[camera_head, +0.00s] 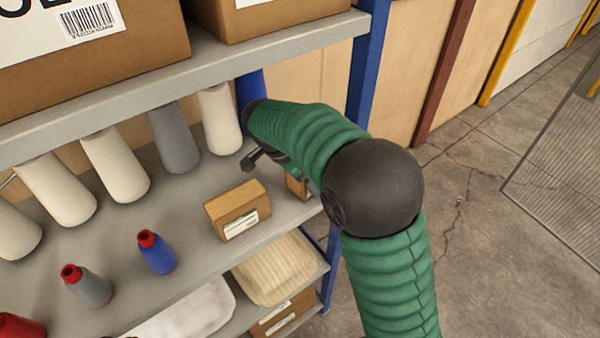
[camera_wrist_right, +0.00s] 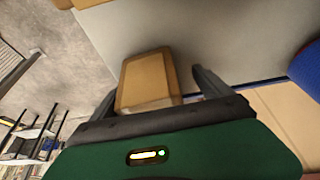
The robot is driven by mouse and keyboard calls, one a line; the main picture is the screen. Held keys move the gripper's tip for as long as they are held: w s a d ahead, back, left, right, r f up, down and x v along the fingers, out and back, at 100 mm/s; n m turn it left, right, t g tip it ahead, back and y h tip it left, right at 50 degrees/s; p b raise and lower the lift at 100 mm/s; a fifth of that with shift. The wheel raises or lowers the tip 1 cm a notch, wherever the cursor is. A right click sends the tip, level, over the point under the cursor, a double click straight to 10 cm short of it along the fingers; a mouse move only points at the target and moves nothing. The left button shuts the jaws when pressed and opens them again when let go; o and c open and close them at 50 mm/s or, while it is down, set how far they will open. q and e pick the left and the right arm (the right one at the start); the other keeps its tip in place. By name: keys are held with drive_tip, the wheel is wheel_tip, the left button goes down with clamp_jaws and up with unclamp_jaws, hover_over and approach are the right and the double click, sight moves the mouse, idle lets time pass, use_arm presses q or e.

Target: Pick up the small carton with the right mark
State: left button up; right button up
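A small brown carton (camera_head: 238,210) with a white label low on its front stands on the grey shelf; its print is too small to read. A second small carton (camera_head: 297,186) stands to its right, mostly hidden behind my right arm, and its label is hidden. My right gripper (camera_head: 262,162) is over the shelf behind the cartons. In the right wrist view its dark fingers (camera_wrist_right: 158,92) are spread, with one carton (camera_wrist_right: 148,78) between or just beyond them; contact cannot be told. This appears to be the half-hidden carton. My left gripper is not in view.
White and grey thread cones (camera_head: 174,140) line the shelf's back. Smaller red-topped cones (camera_head: 156,252) stand at the front left. A blue post (camera_head: 368,70) and an upper shelf (camera_head: 290,42) with large boxes (camera_head: 90,60) border the space. A lower shelf holds a striped cushion (camera_head: 274,268).

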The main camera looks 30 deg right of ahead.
drive_tip(key=shift+w+d+f, duration=0.25)
drive_tip(key=shift+w+f, duration=0.05)
drive_tip(key=shift+a+r, duration=0.15)
drive_tip(key=shift+a, duration=0.3)
drive_tip(key=c, duration=0.3)
drive_tip(key=shift+s+a+r, duration=0.15)
drive_tip(key=shift+a, duration=0.2)
drive_tip(key=c, duration=0.5)
drive_tip(key=shift+c, duration=1.2)
drive_tip(key=shift+d, duration=0.35)
drive_tip(key=c, duration=0.6)
